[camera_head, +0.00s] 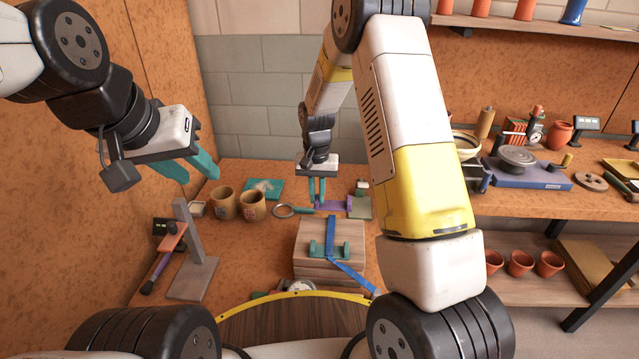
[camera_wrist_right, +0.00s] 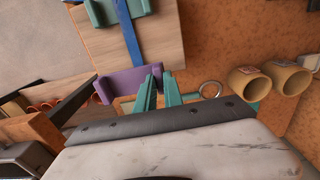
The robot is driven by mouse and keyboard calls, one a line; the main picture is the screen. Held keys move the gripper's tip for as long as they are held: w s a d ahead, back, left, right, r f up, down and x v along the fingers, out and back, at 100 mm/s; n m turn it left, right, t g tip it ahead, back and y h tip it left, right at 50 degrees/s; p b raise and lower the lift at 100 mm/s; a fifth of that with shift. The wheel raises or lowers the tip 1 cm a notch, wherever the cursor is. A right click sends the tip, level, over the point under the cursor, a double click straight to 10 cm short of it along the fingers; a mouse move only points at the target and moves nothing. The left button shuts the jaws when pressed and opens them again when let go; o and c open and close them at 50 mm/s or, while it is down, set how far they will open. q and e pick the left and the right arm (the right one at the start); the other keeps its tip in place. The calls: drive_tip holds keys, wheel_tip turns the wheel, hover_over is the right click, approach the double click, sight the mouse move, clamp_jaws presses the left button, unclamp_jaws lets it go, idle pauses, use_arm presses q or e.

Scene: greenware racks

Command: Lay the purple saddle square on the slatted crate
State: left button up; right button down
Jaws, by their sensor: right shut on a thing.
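The purple saddle (camera_head: 335,205) shows at the back of the bench in the head view, partly hidden by my right gripper (camera_head: 317,202). In the right wrist view, the saddle (camera_wrist_right: 124,82) is a channel-like piece with raised edges. My right gripper's teal fingers (camera_wrist_right: 159,94) are shut on its right end there. I cannot tell whether it touches the bench. The slatted wooden crate (camera_head: 312,273) stands nearer, with a teal saddle (camera_head: 330,250) and a blue strap (camera_head: 350,272) on it. My left gripper (camera_head: 190,172) is open and empty, high at the left.
Two tan mugs (camera_head: 252,205), a ring-shaped tool (camera_head: 285,211) and a teal board (camera_head: 264,188) lie left of the right gripper. A grey stand (camera_head: 190,275) rises at the front left. A grey-green block (camera_head: 359,208) sits just right of the purple saddle.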

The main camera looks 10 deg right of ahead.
drive_tip(key=shift+a+f, duration=0.1)
idle(0.3)
drive_tip(key=shift+f, duration=2.85)
drive_tip(key=shift+f, duration=0.6)
drive_tip(key=c, duration=1.4)
unclamp_jaws()
drive_tip(key=shift+o, duration=0.3)
drive_tip(key=o, duration=0.4)
drive_tip(key=shift+o, duration=0.2)
drive_tip(key=shift+r, duration=0.1)
drive_tip(key=shift+r, duration=2.9)
